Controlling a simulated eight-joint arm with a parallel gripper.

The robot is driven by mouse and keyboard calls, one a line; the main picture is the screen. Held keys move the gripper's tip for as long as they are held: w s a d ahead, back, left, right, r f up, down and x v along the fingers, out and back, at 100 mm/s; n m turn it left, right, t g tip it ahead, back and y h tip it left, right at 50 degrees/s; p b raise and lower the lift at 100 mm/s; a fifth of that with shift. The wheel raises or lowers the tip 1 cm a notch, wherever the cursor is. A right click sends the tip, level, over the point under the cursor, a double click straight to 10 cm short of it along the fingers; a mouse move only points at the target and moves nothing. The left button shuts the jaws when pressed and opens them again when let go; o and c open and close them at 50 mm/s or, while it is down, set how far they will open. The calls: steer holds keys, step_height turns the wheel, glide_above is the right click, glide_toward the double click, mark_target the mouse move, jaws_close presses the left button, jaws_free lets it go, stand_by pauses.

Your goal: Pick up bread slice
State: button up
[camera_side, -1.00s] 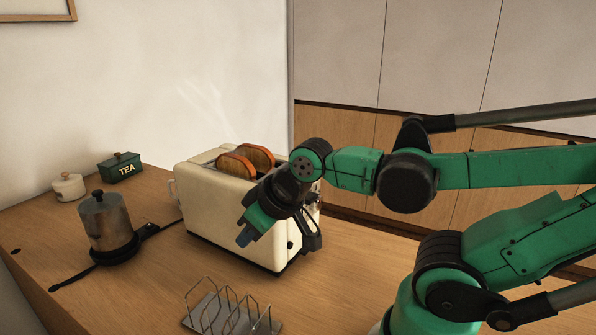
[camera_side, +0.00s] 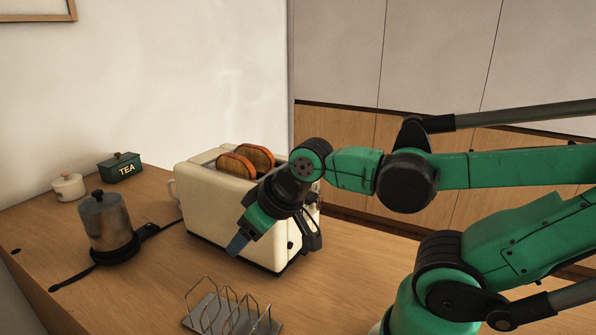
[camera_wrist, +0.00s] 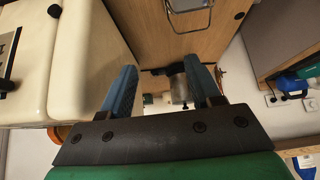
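Two browned bread slices stand upright in the toaster's slots in the side view, a nearer slice (camera_side: 236,166) and a farther slice (camera_side: 258,156); their tops stick out. The cream toaster (camera_side: 215,207) also fills the left of the wrist view (camera_wrist: 75,60). A small brown edge at the lower left there may be bread; I cannot tell.
A wire toast rack (camera_side: 232,312) stands empty at the front. Bare counter lies between the metal pot and rack.

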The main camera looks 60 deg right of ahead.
step_height(320, 180, up, 14)
steer(key=m+g, duration=0.1)
steer(key=g, duration=0.2)
glide_above(232, 155)
steer(key=s, duration=0.2)
steer(key=shift+w+a+h, duration=0.15)
steer(key=shift+a+h, duration=0.05)
steer(key=shift+h, duration=0.1)
step_height(232, 155, down, 3)
steer(key=shift+f, duration=0.8)
steer(key=shift+x, duration=2.6)
steer(key=shift+a, duration=0.1)
jaws_close()
